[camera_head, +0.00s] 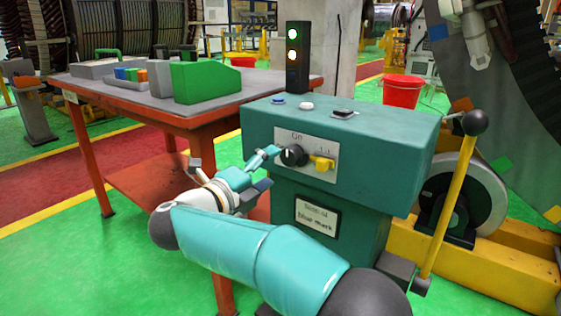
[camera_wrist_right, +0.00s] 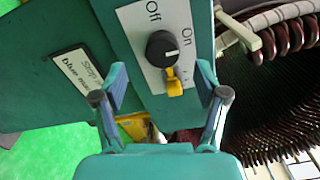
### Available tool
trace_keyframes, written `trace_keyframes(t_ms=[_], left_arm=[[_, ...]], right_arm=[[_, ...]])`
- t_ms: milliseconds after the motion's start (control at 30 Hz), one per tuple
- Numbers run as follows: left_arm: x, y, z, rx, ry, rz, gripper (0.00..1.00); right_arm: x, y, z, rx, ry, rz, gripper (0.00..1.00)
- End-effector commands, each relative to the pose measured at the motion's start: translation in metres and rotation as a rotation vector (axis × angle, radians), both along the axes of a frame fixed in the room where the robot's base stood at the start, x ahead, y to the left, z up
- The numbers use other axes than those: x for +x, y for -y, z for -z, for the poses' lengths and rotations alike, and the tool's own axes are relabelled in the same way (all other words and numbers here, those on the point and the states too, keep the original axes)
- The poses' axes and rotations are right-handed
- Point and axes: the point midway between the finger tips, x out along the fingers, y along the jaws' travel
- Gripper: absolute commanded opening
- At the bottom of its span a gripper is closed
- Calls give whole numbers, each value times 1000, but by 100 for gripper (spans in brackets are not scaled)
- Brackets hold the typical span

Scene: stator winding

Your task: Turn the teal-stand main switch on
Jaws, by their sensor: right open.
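The teal stand (camera_head: 345,125) has a light plate on its front with a black rotary main switch (camera_head: 293,155) and a yellow part beside it (camera_head: 320,162). In the right wrist view the black switch (camera_wrist_right: 163,48) sits on the white plate (camera_wrist_right: 150,75) near the words "Off" and "On", with the yellow part (camera_wrist_right: 173,82) next to it. A short white mark shows on the switch; I cannot tell which word it points to. My right gripper (camera_head: 268,168) is open and close to the switch. In the wrist view its fingers (camera_wrist_right: 162,90) stand apart, with nothing between them. My left gripper is not seen.
A signal tower (camera_head: 297,55) and several buttons stand on the stand's top. A yellow lever (camera_head: 450,200) with a black ball is at the right. A red table (camera_head: 130,110) with green parts is behind left. Green floor is free at the lower left.

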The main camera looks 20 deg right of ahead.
Motion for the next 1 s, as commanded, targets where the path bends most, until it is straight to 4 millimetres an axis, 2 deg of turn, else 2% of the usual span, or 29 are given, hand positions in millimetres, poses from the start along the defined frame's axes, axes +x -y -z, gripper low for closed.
trace_keyframes(t_ms=[100,300,700,867,967,1000], left_arm=[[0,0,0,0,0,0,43],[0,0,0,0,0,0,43],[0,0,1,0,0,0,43],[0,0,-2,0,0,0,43],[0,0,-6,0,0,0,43],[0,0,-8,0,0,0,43]], right_arm=[[-14,-20,0,1,1,-3,73],[-28,-37,1,1,-2,-1,73],[-31,-41,2,0,-2,0,73],[-14,-36,16,-73,-47,-45,73],[12,-28,46,-197,-138,-132,73],[24,-25,64,-261,-192,-185,73]])
